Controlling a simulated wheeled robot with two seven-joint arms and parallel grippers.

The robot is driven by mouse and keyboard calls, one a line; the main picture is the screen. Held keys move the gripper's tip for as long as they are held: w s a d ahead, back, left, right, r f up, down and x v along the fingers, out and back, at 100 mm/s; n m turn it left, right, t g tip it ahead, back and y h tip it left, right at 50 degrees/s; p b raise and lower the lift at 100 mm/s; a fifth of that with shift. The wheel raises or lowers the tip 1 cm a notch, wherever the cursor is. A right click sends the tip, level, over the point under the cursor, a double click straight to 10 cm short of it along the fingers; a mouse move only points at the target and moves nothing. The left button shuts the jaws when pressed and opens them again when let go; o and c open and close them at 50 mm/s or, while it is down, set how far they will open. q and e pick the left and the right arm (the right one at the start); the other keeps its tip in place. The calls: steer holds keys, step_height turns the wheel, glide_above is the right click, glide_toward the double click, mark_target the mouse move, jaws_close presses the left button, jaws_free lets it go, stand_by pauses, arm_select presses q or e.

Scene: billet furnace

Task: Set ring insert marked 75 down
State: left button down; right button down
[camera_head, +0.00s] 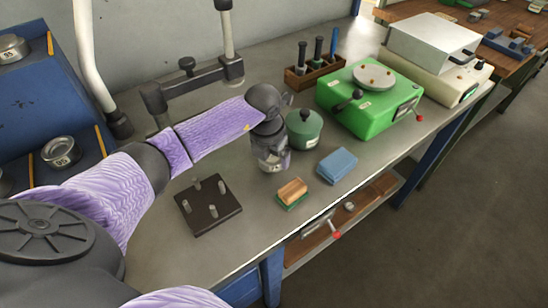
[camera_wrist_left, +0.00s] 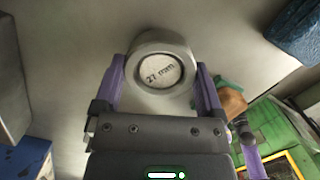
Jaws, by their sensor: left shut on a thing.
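My left gripper (camera_wrist_left: 160,78) is shut on a round silver ring insert (camera_wrist_left: 158,58), with one purple finger on each side of it. The face I see reads "27 mm"; no 75 shows on it. In the head view my left gripper (camera_head: 270,158) points down over the grey workbench (camera_head: 250,215), and the insert in it cannot be made out. I cannot tell whether the insert touches the bench. My right gripper is not in view.
A dark plate with upright pegs (camera_head: 208,208) lies left of the gripper. A green pot (camera_head: 304,130) stands close at right. A wood-backed brush (camera_head: 292,192) and a blue block (camera_head: 337,165) lie in front. A green device (camera_head: 368,105) stands further right.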

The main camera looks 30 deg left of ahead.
arm_select(q)
steer(key=shift+f, duration=0.5)
jaws_free()
step_height(320, 180, up, 12)
steer(key=s+p, duration=0.1)
steer(key=p, duration=0.2)
steer(key=shift+s, duration=0.35)
steer(key=shift+r, duration=0.1)
